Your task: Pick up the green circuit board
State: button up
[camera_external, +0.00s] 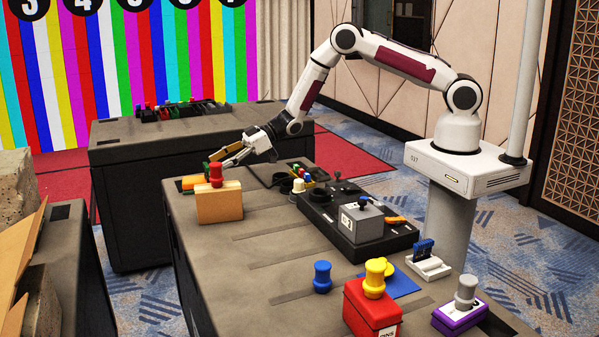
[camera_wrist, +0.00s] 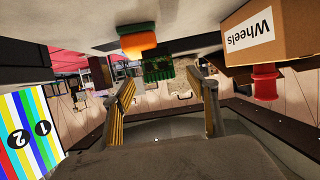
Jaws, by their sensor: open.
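The green circuit board (camera_wrist: 158,69) shows upright between the tips of my open gripper (camera_wrist: 165,86) in the upside-down wrist view. It is beyond the fingertips, and no finger visibly touches it. An orange piece (camera_wrist: 138,46) with green on it is close beside the board; I cannot tell whether they touch. In the external view my gripper (camera_external: 226,158) is low over the far end of the near table. The orange piece (camera_external: 191,183) and a small patch of green (camera_external: 206,167) show there, partly hidden behind a wooden box.
The wooden box (camera_external: 219,207), labelled Wheels in the wrist view (camera_wrist: 253,38), stands close by with a red knob (camera_external: 215,175). A black tray (camera_external: 357,235) holds a grey box. A blue board (camera_external: 424,249) stands in a white holder. The table's left-middle is clear.

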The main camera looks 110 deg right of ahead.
aim_at(200, 168)
jog(key=shift+w, duration=0.1)
jog(key=shift+x, duration=2.5)
jog(key=shift+d, duration=0.1)
jog(key=c, duration=1.2)
jog(key=shift+r, duration=0.15)
jog(key=shift+r, duration=4.85)
